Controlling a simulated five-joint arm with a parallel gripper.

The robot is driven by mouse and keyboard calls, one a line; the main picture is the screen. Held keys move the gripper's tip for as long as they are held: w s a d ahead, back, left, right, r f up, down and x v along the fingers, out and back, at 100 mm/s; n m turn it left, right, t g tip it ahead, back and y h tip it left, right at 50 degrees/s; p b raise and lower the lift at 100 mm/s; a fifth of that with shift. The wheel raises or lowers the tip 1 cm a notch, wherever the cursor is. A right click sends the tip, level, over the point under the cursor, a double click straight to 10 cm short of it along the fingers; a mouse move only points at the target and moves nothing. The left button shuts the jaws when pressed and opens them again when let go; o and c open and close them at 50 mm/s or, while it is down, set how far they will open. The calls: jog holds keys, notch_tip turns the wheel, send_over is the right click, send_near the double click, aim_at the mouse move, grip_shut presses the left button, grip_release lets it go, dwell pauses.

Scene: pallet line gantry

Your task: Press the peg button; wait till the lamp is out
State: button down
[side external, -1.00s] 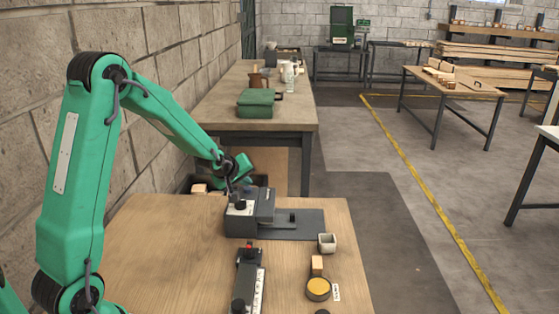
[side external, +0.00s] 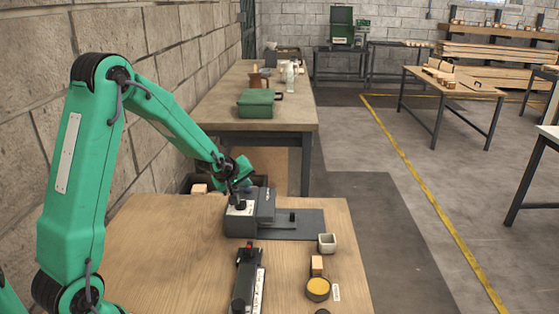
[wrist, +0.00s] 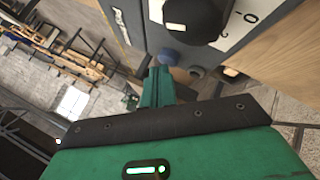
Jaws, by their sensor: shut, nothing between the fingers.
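A dark grey machine with a pale label panel (side external: 240,208) and a black knob stands at the back of the wooden table. In the wrist view its face (wrist: 226,38) fills the top, with the large black knob (wrist: 196,18) beside a marked dial. A blue round button (wrist: 168,56) and a smaller grey round piece (wrist: 197,72) stick out at the face's lower edge. My gripper (wrist: 158,76) is shut and empty, its tips close to the blue button; contact cannot be told. In the side view my gripper (side external: 246,184) is at the machine's far side. I cannot make out a lit lamp on the machine.
A dark rail device with a red piece (side external: 248,272), a small grey cup (side external: 327,243), a wooden cube (side external: 317,264) and a round yellow-topped piece (side external: 318,287) stand in front. A crate (side external: 184,184) with wooden blocks is behind the table. The table's left part is clear.

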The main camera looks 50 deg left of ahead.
aim_at(245, 191)
jog(key=shift+f, duration=0.2)
dwell(0.4)
jog(key=shift+r, duration=0.95)
jog(key=shift+r, duration=0.1)
jog(key=shift+r, duration=2.45)
